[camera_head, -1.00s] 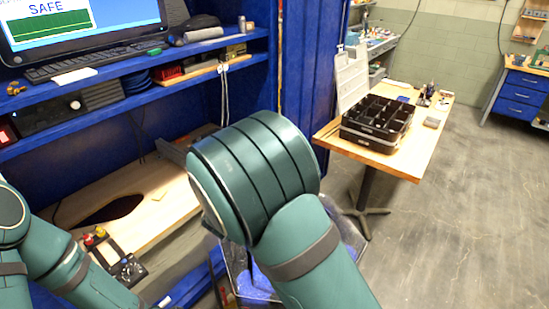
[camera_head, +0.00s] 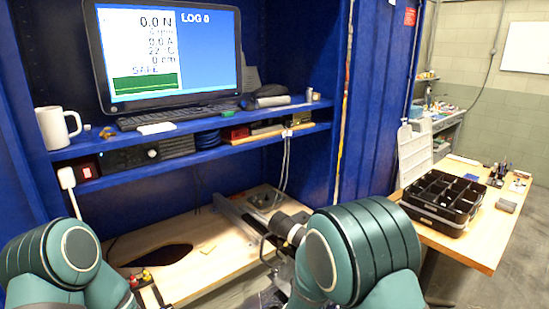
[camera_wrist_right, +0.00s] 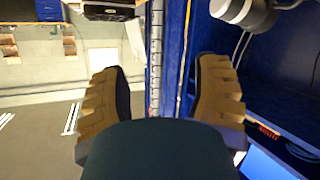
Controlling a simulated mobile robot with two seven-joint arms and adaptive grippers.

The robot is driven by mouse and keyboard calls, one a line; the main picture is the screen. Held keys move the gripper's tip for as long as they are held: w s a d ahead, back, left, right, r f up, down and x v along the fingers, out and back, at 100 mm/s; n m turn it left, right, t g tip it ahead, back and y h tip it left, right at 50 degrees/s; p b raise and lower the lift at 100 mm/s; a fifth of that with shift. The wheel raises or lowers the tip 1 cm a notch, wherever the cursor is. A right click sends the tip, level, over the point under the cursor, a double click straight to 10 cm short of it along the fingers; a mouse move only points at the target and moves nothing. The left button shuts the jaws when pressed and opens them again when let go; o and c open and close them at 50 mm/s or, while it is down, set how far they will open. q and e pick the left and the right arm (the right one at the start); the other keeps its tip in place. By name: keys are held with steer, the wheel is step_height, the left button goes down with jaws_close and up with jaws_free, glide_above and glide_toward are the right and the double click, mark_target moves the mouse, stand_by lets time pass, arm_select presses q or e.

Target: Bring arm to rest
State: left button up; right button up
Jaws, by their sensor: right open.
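My right arm (camera_head: 370,250) shows as a large teal joint at the bottom right of centre in the head view, in front of the bench. My right gripper (camera_wrist_right: 160,70) shows in the right wrist view with its two tan, ridged fingers wide apart. Nothing is between them. In the head view I cannot make out the right gripper behind the arm. My left arm (camera_head: 60,255) is at the bottom left of the head view, and its gripper is not in view.
A blue cabinet holds a monitor (camera_head: 170,55) reading SAFE, a keyboard and a white mug (camera_head: 58,127). A wooden bench board (camera_head: 200,260) with a dark opening lies below. A table (camera_head: 470,250) with a black compartment tray (camera_head: 430,212) stands right, near my right arm.

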steer(key=s+f+n+g+y+b, duration=0.1)
steer(key=s+f+g+y, duration=0.3)
steer(key=f, duration=0.8)
arm_select(q)
steer(key=f+b, duration=0.2)
steer(key=f, duration=0.1)
steer(key=f+b, duration=0.1)
steer(key=f, duration=0.1)
steer(key=shift+s+d+f, duration=0.15)
steer(key=shift+s+f, duration=0.1)
arm_select(e)
steer(key=s+a+f+g+y, duration=0.2)
steer(key=s+f, duration=0.3)
steer(key=s, duration=0.5)
steer(key=s+a+f+g+y, duration=0.2)
steer(key=s+f+g+y, duration=0.2)
steer(key=s, duration=0.6)
step_height(320, 180, down, 2)
steer(key=shift+f+n+y, duration=0.2)
steer(key=shift+n+y, duration=0.2)
arm_select(q)
steer(key=c, duration=0.3)
arm_select(e)
steer(key=c, duration=0.3)
steer(key=shift+d, duration=0.15)
